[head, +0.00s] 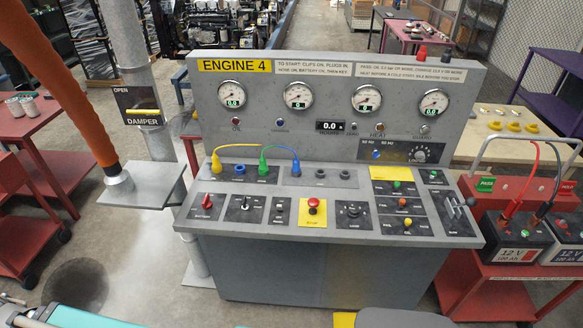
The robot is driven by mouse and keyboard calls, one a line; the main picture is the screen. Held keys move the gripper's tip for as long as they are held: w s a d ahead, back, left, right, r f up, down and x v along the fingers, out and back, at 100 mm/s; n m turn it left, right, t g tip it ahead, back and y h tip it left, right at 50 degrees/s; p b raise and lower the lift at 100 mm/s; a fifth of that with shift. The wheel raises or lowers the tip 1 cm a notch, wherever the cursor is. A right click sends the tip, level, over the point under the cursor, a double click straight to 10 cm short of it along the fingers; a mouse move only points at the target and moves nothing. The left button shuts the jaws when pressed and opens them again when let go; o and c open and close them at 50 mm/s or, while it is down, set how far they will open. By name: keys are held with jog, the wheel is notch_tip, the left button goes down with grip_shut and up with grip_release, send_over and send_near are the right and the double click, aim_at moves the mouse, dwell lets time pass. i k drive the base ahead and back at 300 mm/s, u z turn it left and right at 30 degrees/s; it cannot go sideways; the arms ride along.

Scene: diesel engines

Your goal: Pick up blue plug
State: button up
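A blue plug (296,168) stands upright on the sloped top of the grey ENGINE 4 console (330,262), right of centre-left. A blue ring-shaped socket (239,170) lies between the yellow and green plugs. Dark sockets (320,174) are right of the blue plug. My gripper is not in view.
A red stop button (313,203), switches and a rotary knob (353,209) sit in front of the plugs. The gauge panel (330,105) rises behind. An orange hose (60,90) hangs at left, and batteries (518,238) stand at right.

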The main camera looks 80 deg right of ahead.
aim_at(296, 169)
jog(key=z, duration=0.1)
jog(key=i, duration=0.1)
jog(key=z, duration=2.25)
